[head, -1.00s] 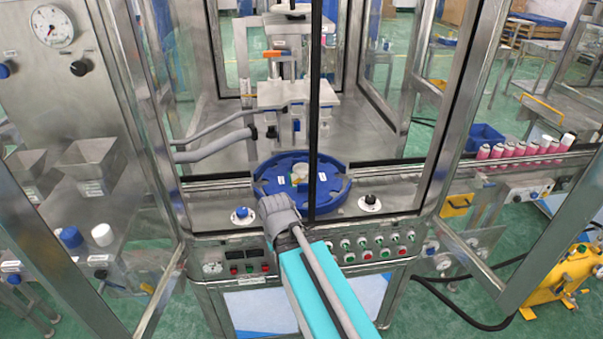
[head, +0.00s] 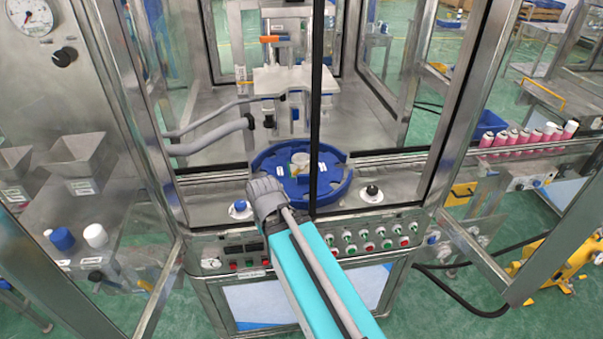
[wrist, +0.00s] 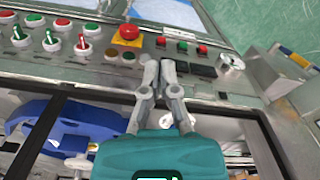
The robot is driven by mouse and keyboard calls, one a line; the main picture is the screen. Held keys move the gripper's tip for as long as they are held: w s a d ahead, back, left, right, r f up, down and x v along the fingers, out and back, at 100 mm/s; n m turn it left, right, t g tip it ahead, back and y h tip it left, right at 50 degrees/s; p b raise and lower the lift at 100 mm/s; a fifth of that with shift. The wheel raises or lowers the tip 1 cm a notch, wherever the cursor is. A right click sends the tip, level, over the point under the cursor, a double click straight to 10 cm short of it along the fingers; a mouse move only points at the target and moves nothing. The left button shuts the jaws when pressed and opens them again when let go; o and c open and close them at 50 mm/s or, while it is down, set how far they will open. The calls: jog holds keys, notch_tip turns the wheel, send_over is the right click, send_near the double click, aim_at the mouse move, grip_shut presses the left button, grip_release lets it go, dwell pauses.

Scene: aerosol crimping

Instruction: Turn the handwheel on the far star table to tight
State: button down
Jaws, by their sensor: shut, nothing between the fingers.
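A blue star table (head: 330,192) sits in the machine behind the front frame, with pale and green parts at its middle. A blue curved edge (wrist: 50,125) shows at the left of the wrist view, with a small pale round part (wrist: 78,163) below it; I cannot tell whether that is the handwheel. No handwheel stands out clearly in the head view. My gripper (wrist: 159,66) is shut and empty, its fingers together over the frame's front rail and beside the button panel.
The button panel (wrist: 98,68) has a red mushroom button (wrist: 128,33) close to my fingertips. A dark upright post (head: 315,110) crosses in front of the star table. Open glass doors stand on both sides. Pink cans (head: 520,138) line the conveyor at right.

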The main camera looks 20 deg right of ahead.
jog(key=m+t+y+p, duration=0.2)
jog(key=m+t+p, duration=0.15)
jog(key=m, duration=1.85)
send_near(301, 173)
jog(key=shift+g, duration=0.45)
jog(key=s+a, duration=0.2)
jog(key=a, duration=0.1)
jog(key=s+a, duration=0.2)
jog(key=s+a+p, duration=0.1)
jog(key=s+a, duration=0.2)
jog(key=shift+a+r, duration=0.3)
jog(key=shift+r, duration=0.05)
jog(key=w+d+m, duration=0.1)
jog(key=d+m, duration=0.1)
jog(key=w+d+r+m, duration=0.1)
jog(key=d+m, duration=0.1)
jog(key=w+d+m+t+p, duration=0.1)
jog(key=w+d+m, duration=0.1)
jog(key=m, duration=0.1)
jog(key=shift+d+r, duration=0.3)
jog(key=shift+d, duration=0.05)
jog(key=shift+w+d+m, duration=0.1)
jog(key=shift+d+m, duration=0.25)
jog(key=shift+m, duration=0.25)
jog(key=shift+f, duration=0.1)
jog(key=b+x, duration=0.9)
jog(key=shift+w+a+f, duration=0.15)
jog(key=shift+w+f, duration=0.1)
jog(key=shift+f, duration=0.05)
jog(key=shift+d, duration=0.2)
